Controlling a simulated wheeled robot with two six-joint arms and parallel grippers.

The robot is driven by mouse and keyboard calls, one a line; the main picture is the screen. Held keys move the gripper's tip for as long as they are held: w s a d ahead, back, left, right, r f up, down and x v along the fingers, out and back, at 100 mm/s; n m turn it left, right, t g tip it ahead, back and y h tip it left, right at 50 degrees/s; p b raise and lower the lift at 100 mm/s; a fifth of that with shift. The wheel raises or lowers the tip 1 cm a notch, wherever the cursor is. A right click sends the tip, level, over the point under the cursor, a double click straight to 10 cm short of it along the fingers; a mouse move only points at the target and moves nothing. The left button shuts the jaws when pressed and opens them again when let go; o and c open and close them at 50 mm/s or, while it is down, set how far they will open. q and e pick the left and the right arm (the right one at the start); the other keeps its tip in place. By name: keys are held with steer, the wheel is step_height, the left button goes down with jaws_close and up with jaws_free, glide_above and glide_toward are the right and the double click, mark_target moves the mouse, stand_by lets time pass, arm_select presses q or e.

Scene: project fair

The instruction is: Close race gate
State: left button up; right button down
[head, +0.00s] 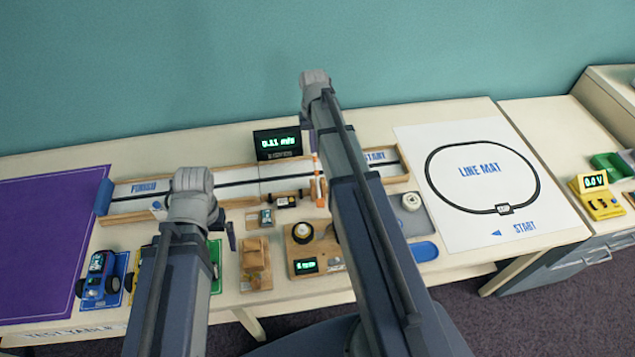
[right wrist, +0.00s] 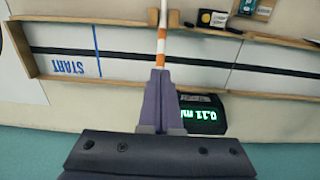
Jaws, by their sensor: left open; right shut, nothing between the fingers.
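The race gate's orange-and-white striped bar (head: 319,182) stands at the wooden track (head: 240,188), between the START and FINISH ends. In the right wrist view the striped bar (right wrist: 162,45) lines up across the track lane (right wrist: 200,68). I cannot tell its exact height above the lane. My right gripper (right wrist: 159,74) is shut and empty, its tips overlapping the end of the bar in view; contact is unclear. In the head view its fingers are mostly hidden by my arm. My left gripper (head: 230,236) is open, in front of the track near the FINISH side.
A speed display (head: 278,143) reading 0.11 m/s stands behind the track. A blue car (head: 99,279), a wooden block (head: 255,262) and a wooden device (head: 312,252) stand in front. A line mat (head: 470,180) lies to the right, a purple mat (head: 45,240) to the left.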

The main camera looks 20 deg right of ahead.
steer(key=shift+f, duration=0.1)
steer(key=shift+w+d+f+b, duration=0.25)
steer(key=shift+w+f+b, duration=0.5)
steer(key=shift+w, duration=0.15)
steer(key=shift+w+d+f+b, duration=0.2)
steer(key=shift+w+f+b, duration=0.5)
steer(key=shift+w, duration=0.15)
steer(key=shift+w+f+b, duration=0.2)
steer(key=shift+f+b, duration=1.6)
steer(key=shift+b, duration=0.05)
step_height(320, 180, up, 10)
steer(key=p, duration=1)
steer(key=shift+r, duration=0.15)
